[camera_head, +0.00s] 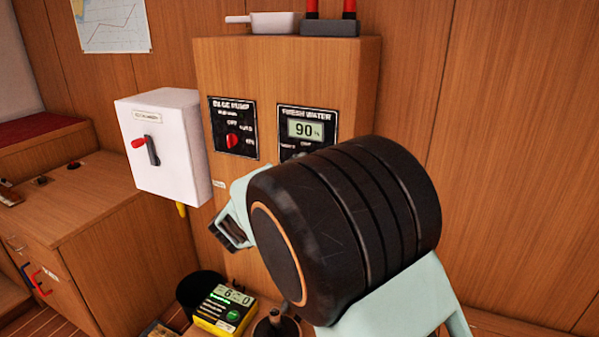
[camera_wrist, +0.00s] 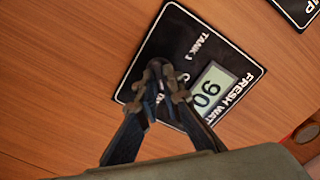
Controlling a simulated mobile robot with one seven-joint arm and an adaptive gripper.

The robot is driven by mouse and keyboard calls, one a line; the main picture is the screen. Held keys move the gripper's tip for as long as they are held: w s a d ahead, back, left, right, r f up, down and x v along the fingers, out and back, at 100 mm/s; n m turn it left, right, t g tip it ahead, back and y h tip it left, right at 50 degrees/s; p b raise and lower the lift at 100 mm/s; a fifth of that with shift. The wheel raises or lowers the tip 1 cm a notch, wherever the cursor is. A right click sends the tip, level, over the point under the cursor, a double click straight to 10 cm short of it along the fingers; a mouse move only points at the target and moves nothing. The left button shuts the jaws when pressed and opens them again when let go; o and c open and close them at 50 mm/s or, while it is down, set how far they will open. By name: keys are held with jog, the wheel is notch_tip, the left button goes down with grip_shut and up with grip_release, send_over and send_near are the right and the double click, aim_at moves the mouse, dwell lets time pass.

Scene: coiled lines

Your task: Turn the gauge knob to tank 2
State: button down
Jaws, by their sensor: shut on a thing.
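The fresh water panel (camera_head: 307,121) is black with a display (camera_head: 305,129) reading 90 and sits on the wooden cabinet front. In the wrist view the panel (camera_wrist: 150,47) appears tilted, with the display (camera_wrist: 210,88) right of my fingers and a tank label (camera_wrist: 186,40) above them. My gripper (camera_wrist: 160,80) is shut on the gauge knob, its fingers meeting over the panel. The knob is mostly hidden by the fingers, so I cannot tell which way it points. In the head view my dark arm link covers the panel's lower part, and my fingertips are hidden.
The bilge pump panel (camera_head: 232,128) with a red knob is just left of the fresh water panel. A white switch box (camera_head: 164,150) with a red-tipped lever juts out farther left. A yellow-black device (camera_head: 222,310) stands below. The wall at right is bare.

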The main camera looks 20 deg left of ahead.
dwell(0.4)
jog(key=c, duration=2.1)
grip_release()
jog(key=shift+s, duration=0.1)
jog(key=s, duration=0.8)
jog(key=s+a, duration=0.1)
jog(key=s, duration=0.2)
jog(key=shift+s, duration=0.4)
